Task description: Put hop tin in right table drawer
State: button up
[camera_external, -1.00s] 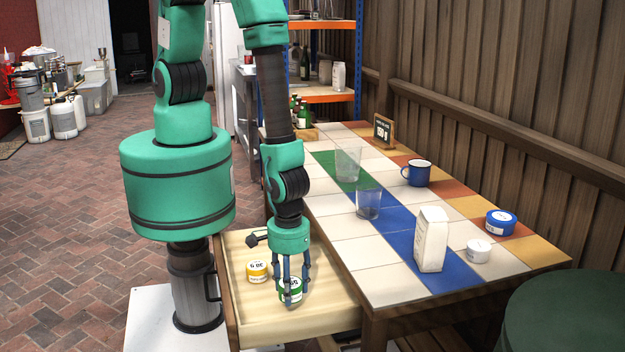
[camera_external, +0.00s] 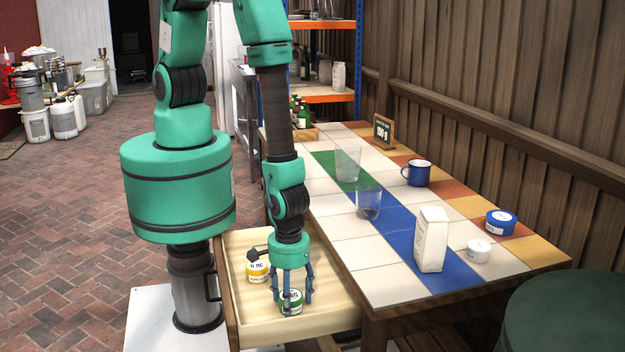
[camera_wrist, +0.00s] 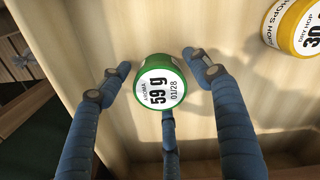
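A green-rimmed tin (camera_external: 291,302) with a white label sits in the open wooden table drawer (camera_external: 325,318). In the wrist view its lid (camera_wrist: 160,82) reads "AROMA 59 g". My gripper (camera_external: 292,300) is over it with the fingers spread. In the wrist view the gripper (camera_wrist: 160,85) has two fingers standing apart from the tin, left and right. The third finger lies close below it; I cannot tell whether it touches. A yellow tin (camera_external: 257,272) is also in the drawer, and its label (camera_wrist: 300,28) reads "DRY HOP".
The tiled table (camera_external: 330,232) beside the drawer holds two glasses, a blue mug (camera_external: 417,172), a white carton (camera_external: 431,240), a blue tin (camera_external: 501,222) and a white tub (camera_external: 479,250). A dark green round top (camera_external: 570,310) stands at the front right.

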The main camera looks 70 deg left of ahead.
jog(key=shift+r, duration=0.15)
notch_tip(320, 180, up, 12)
jog(key=p, duration=0.2)
dwell(0.7)
dwell(0.8)
